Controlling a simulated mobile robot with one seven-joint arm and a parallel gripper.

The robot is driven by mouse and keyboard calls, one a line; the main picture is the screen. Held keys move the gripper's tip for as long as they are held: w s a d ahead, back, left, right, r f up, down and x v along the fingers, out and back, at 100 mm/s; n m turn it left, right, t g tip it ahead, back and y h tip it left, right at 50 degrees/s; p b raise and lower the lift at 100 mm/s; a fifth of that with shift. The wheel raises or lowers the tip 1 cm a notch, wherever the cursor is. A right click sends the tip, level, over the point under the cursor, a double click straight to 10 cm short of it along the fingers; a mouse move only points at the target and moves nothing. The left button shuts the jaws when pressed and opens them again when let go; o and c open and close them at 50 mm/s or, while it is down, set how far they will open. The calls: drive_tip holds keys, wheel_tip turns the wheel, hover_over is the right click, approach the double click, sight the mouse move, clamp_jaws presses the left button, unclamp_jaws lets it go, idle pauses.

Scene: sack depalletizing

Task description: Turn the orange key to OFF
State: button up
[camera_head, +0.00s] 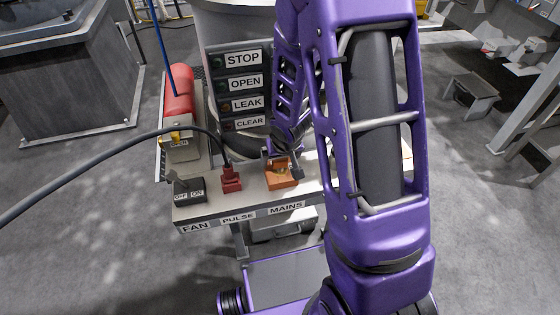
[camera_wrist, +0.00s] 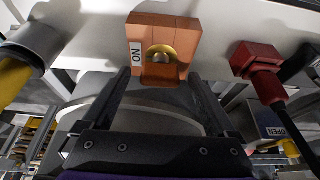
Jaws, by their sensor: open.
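The orange switch block (camera_head: 282,181) stands on the panel above the MAINS label (camera_head: 286,208). In the wrist view the orange block (camera_wrist: 180,32) has a round brass piece (camera_wrist: 160,51) in its recess and an ON label (camera_wrist: 137,53) on its left. I cannot make out a separate key or its angle, and no OFF label shows on this block. My gripper (camera_head: 282,163) is at the block from behind. In the wrist view my gripper (camera_wrist: 153,80) is open, its fingers apart and pointing at the block's lower edge; contact cannot be told.
A red plug (camera_head: 231,180) with a black cable labelled PULSE stands left of the block. A FAN switch (camera_head: 189,190) is farther left, and a red cylinder (camera_head: 179,92) lies behind it. A STOP/OPEN/LEAK/CLEAR light panel (camera_head: 241,88) rises behind.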

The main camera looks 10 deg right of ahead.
drive_tip(key=c, duration=1.5)
drive_tip(key=shift+o, duration=0.2)
drive_tip(key=shift+r+p, duration=0.1)
drive_tip(key=shift+p, duration=0.4)
drive_tip(key=shift+n+y+p, duration=0.6)
drive_tip(key=shift+n+p, duration=1.1)
drive_tip(key=shift+p, duration=0.2)
drive_tip(key=shift+n, duration=0.3)
